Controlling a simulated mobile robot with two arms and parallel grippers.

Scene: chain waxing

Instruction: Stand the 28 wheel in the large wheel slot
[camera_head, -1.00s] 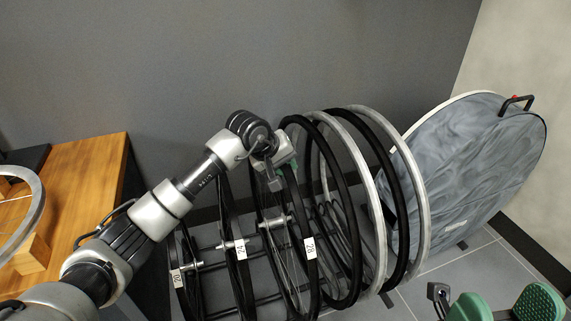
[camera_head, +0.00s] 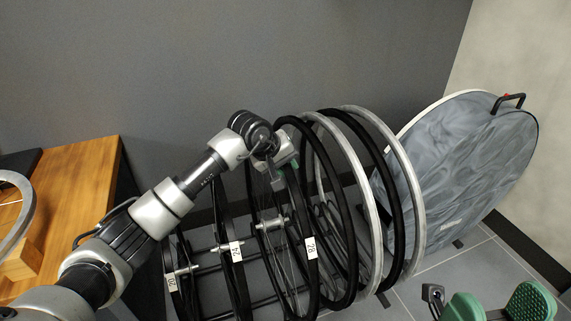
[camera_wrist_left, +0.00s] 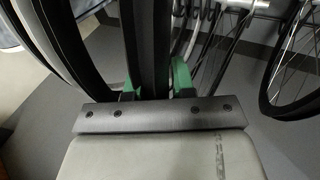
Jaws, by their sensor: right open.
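The 28 wheel (camera_head: 311,248) is a black-tyred spoked wheel with a white "28" label. It stands upright among the wheels on the floor rack. My left gripper (camera_head: 283,178) is at its upper part. In the left wrist view the gripper's green fingers (camera_wrist_left: 154,82) lie on both sides of the black tyre (camera_wrist_left: 153,50) and look shut on it. My right gripper (camera_head: 497,303) is open and empty at the lower right, apart from the wheels. The wheel's lowest part and the slot under it are out of view or hidden, so I cannot tell whether it is seated.
The 24 wheel (camera_head: 236,252) and 20 wheel (camera_head: 171,284) stand to the left. Black and silver wheels (camera_head: 412,190) stand close on the right. A round grey wheel bag (camera_head: 470,170) leans behind. A wooden bench (camera_head: 75,195) is at the left. Tiled floor is free at lower right.

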